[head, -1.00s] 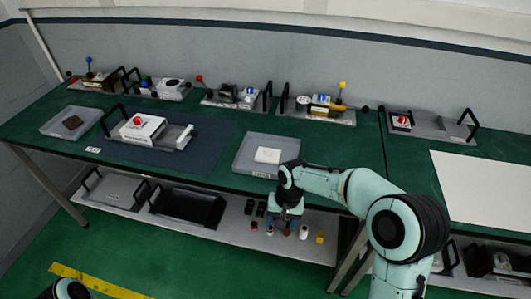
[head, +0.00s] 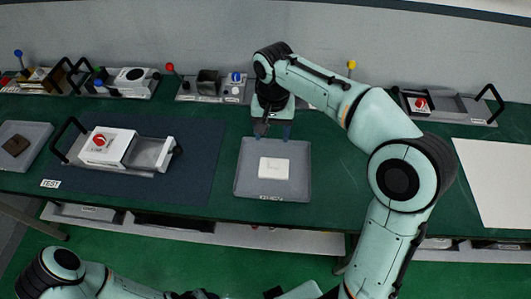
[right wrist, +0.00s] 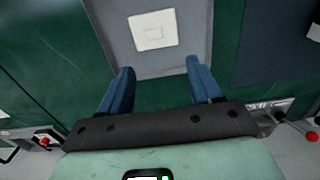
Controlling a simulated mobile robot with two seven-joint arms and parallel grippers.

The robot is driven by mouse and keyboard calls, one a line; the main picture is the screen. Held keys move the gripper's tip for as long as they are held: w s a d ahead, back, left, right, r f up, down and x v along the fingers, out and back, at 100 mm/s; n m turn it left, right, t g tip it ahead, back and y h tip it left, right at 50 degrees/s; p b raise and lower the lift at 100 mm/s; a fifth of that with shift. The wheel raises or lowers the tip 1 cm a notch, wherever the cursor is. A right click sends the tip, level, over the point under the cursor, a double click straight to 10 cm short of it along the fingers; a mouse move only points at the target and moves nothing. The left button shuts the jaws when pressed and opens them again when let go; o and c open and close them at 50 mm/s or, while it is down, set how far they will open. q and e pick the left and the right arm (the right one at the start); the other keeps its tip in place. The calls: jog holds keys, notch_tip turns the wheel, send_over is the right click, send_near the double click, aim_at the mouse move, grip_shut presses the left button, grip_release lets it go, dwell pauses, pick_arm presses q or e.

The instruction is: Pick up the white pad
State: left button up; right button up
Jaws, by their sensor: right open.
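The white pad (head: 273,168) is a flat, pale square lying in a shallow grey tray (head: 246,183) on the green table. In the right wrist view the pad (right wrist: 153,30) shows a smaller square outline on top, inside the tray (right wrist: 196,18). My right gripper (head: 274,130) is above the tray's far edge, pointing down, behind the pad and apart from it. In the right wrist view its two blue fingers (right wrist: 160,84) are spread wide with nothing between them. My left arm shows along the bottom of the head view; its fingers are not visible.
A white device with a red knob (head: 107,147) stands on a dark mat (head: 205,165) left of the tray. Devices with levers (head: 207,88) line the back. A white sheet (head: 500,180) lies right.

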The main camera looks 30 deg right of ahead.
jog(key=b, duration=0.1)
send_over(274, 162)
jog(key=f, duration=0.7)
jog(key=shift+s+a+f, duration=0.1)
jog(key=shift+s+a, duration=0.1)
jog(key=shift+a, duration=0.15)
jog(key=shift+w+f, duration=0.1)
jog(key=shift+f, duration=0.4)
jog(key=f, duration=0.4)
jog(key=shift+d+f, duration=0.35)
jog(key=shift+f, duration=0.05)
pick_arm(q)
jog(key=shift+s+f, duration=0.9)
jog(key=shift+s, duration=0.05)
pick_arm(e)
jog(key=c, duration=1.1)
